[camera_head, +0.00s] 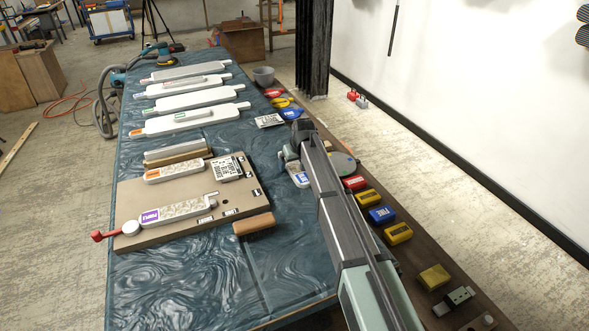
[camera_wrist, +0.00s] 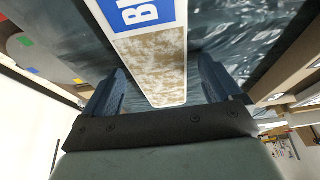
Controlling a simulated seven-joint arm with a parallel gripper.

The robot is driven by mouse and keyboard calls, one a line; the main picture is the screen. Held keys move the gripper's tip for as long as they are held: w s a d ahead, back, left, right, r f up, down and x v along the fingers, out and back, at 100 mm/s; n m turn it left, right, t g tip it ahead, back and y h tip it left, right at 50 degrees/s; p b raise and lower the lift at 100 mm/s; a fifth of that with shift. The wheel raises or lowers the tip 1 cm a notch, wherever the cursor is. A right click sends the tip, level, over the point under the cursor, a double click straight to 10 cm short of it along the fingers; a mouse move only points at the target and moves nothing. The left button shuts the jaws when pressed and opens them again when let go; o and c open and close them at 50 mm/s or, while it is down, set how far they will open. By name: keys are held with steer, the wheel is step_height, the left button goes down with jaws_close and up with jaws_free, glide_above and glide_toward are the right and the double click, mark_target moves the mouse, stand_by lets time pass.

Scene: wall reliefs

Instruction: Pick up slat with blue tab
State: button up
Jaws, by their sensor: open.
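The slat with the blue tab (camera_wrist: 152,60) has a mottled tan and white face with a white edge. Its blue label, with white letters cut off by the frame edge, is at the top of the wrist view. The slat also shows in the head view (camera_head: 300,180), at the right side of the blue table cover, mostly hidden by my arm. My gripper (camera_wrist: 163,68) is open, with one finger on each side of the slat in the wrist view and a gap visible beside each. I cannot tell how far the fingers are above or around it.
A tan board (camera_head: 185,242) with a purple-labelled slat (camera_head: 172,212), an orange-labelled slat (camera_head: 174,171) and a red-handled lever (camera_head: 105,235) lies left of my arm. Several white holders (camera_head: 180,120) lie farther back. Coloured blocks (camera_head: 382,214) line the right edge. The front cover is clear.

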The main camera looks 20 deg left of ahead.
steer(key=c, duration=1.2)
steer(key=shift+r, duration=0.1)
steer(key=shift+c, duration=0.2)
